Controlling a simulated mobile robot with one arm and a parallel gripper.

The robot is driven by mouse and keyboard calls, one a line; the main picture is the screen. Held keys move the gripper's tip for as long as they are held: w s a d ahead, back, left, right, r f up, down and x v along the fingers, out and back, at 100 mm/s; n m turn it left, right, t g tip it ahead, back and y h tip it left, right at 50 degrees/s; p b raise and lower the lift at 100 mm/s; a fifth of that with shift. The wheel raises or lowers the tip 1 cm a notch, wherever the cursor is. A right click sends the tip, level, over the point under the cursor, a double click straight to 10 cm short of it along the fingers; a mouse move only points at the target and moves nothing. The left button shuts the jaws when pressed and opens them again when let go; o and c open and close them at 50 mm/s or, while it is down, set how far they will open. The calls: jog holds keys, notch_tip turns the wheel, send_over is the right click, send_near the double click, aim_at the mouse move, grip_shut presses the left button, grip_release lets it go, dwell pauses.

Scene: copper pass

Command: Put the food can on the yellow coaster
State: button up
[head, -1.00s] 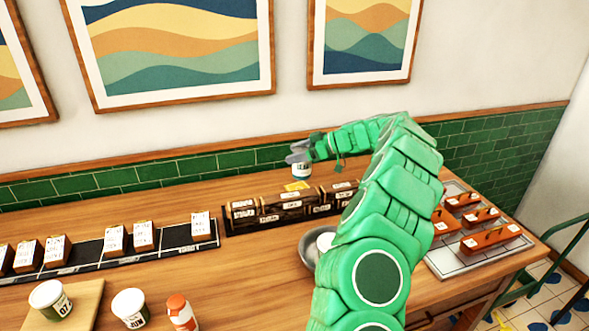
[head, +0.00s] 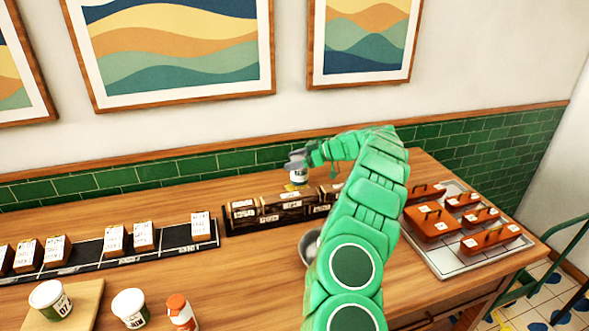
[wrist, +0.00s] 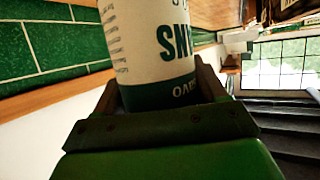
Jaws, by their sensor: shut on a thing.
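The food can (head: 298,177) is white with a dark green band. My gripper (head: 298,164) is shut on it at the far side of the counter. In the wrist view the can (wrist: 150,45) stands between the two fingers of my gripper (wrist: 155,88), its green band and dark lettering facing me. The yellow coaster (head: 293,187) shows just under the can and is partly covered by it. I cannot tell whether the can's base touches the coaster.
A dark rack (head: 265,215) with labelled blocks stands in front of the coaster. A metal bowl (head: 308,248) is partly hidden by my arm. A tray (head: 450,262) with orange boxes lies right. The green tiled wall (head: 225,166) is close behind.

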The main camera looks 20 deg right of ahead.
jog(key=shift+w+f, duration=0.2)
jog(key=shift+f, duration=1.45)
jog(key=shift+f, duration=0.15)
jog(key=o, duration=1.4)
